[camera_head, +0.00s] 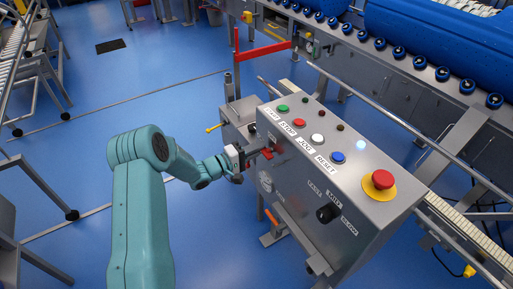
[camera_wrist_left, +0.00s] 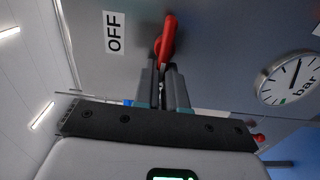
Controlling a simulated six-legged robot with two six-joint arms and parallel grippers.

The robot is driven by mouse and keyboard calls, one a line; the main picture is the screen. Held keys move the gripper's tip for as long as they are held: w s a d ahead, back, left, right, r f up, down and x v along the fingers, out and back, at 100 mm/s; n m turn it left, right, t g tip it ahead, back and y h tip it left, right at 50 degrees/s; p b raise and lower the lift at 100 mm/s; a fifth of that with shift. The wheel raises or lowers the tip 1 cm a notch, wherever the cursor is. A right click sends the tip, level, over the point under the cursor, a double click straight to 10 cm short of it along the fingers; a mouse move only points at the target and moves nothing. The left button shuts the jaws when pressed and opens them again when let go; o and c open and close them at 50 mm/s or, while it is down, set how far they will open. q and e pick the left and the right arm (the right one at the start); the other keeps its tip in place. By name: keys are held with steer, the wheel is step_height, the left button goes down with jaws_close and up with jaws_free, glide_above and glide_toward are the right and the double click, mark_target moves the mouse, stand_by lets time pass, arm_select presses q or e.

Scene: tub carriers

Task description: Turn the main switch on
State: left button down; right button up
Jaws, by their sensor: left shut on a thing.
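The main switch's red handle (camera_head: 267,153) is on the left side of the grey control box (camera_head: 355,190). In the left wrist view the red handle (camera_wrist_left: 167,38) stands out from a grey panel beside a white OFF label (camera_wrist_left: 114,32). My left gripper (camera_head: 246,157) reaches the handle from the left. In the left wrist view its two fingers (camera_wrist_left: 165,72) are shut on the handle's near end. The handle's far end shows above the fingertips. I cannot tell from this whether the switch is on or off. My right gripper is not in view.
A round gauge marked bar (camera_wrist_left: 288,78) is right of the handle in the left wrist view. A roller conveyor (camera_head: 440,75) runs behind. Blue floor (camera_head: 130,85) lies open at left.

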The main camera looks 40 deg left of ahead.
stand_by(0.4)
arm_select(q)
steer(key=c, duration=1.2)
jaws_free()
steer(key=v, duration=1.6)
steer(key=shift+s, duration=0.2)
